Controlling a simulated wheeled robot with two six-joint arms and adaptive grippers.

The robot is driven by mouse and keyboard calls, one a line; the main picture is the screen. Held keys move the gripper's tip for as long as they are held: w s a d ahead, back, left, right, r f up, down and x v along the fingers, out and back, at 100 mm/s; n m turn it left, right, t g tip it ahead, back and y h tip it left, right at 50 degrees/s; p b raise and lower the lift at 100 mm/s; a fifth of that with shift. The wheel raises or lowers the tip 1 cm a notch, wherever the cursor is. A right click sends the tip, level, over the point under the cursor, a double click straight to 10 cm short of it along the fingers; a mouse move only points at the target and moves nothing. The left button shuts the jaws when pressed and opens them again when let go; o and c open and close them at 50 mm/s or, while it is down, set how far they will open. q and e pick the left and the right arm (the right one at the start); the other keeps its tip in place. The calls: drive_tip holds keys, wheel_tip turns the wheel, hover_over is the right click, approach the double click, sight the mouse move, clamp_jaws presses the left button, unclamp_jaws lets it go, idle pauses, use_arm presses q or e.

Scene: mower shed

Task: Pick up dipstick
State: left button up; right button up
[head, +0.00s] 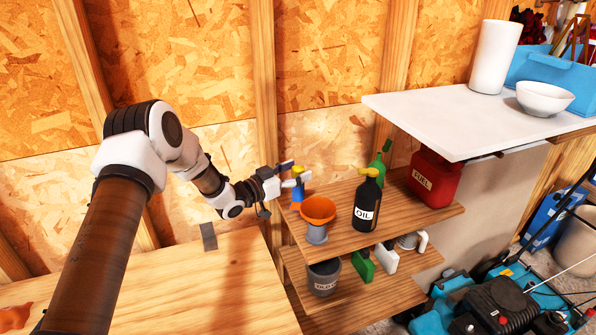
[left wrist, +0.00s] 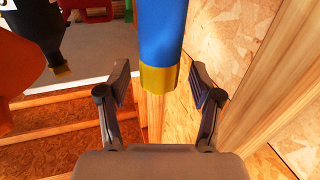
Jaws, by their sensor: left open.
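I cannot make out a dipstick for certain in either view. My left gripper (head: 288,175) is open at the left end of the upper wooden shelf, beside a blue cylinder with a yellow end (head: 298,190). In the left wrist view the open fingers (left wrist: 162,82) stand on both sides of this blue cylinder (left wrist: 170,35), with gaps visible on each side. That view appears upside down, with the yellow end low in the picture. The gripper partly hides the cylinder in the head view. My right gripper is not in view.
An orange funnel (head: 318,210), black oil bottle (head: 367,203), green bottle (head: 382,160) and red fuel can (head: 433,180) stand on the upper shelf (head: 420,215). A white worktop (head: 440,110) overhangs its right side. A blue mower (head: 490,310) stands at lower right. The wooden bench (head: 200,290) is mostly clear.

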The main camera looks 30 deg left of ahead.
use_arm(q)
drive_tip(key=shift+w+d+f, duration=0.1)
drive_tip(key=shift+w+f, duration=0.05)
drive_tip(key=shift+w, duration=0.4)
drive_tip(key=shift+s+d, duration=0.1)
drive_tip(key=shift+s, duration=0.05)
drive_tip(key=shift+s+r, duration=0.15)
drive_tip(key=shift+r, duration=0.1)
drive_tip(key=c, duration=0.5)
drive_tip(key=shift+f, duration=0.1)
drive_tip(key=c, duration=0.7)
